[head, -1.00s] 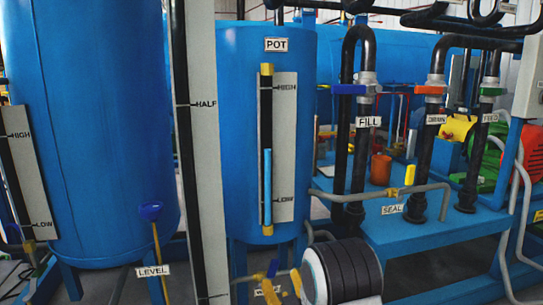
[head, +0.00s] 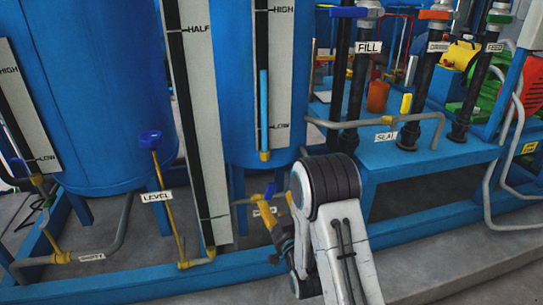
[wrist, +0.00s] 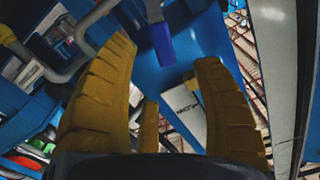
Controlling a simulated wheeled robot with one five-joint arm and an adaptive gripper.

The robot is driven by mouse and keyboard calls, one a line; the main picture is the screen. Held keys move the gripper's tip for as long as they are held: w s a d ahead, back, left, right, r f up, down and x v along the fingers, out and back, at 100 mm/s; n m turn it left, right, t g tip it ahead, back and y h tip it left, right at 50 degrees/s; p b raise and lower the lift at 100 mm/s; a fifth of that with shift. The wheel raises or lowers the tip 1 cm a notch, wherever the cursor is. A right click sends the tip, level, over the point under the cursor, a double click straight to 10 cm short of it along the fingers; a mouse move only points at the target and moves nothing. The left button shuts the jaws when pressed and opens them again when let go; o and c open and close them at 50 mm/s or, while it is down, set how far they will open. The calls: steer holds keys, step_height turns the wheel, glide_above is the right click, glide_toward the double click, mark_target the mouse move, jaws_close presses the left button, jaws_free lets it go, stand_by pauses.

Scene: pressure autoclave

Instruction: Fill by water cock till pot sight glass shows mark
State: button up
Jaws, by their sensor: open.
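The pot (head: 232,100) is a blue tank with a sight glass (head: 263,100) in front. Its light-blue column ends roughly midway between the LOW and HIGH marks. A blue lever (head: 348,12) sits on the black pipe above the FILL label (head: 369,47). Below the pot, a small blue handle (head: 270,190) sits on a low pipe beside a label partly hidden by my arm. My gripper (head: 268,222), with yellow fingers, is open near that handle. In the wrist view, a blue handle (wrist: 162,44) shows beyond the open, empty fingers; contact cannot be told.
A gauge board marked HALF (head: 203,120) stands left of the pot. A blue LEVEL cock (head: 150,139) is on a thin yellow pipe. A blue frame rail (head: 120,277) runs along the floor.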

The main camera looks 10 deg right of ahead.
mark_target(273, 192)
steer(key=shift+r, duration=0.1)
steer(key=shift+w+f, duration=0.2)
steer(key=shift+w, duration=0.25)
steer(key=w+b, duration=0.2)
steer(key=shift+w+f+b, duration=0.1)
steer(key=shift+w+b, duration=0.2)
steer(key=shift+b, duration=0.1)
steer(key=shift+w+b, duration=0.6)
steer(key=shift+w, duration=1.3)
steer(key=shift+c, duration=0.2)
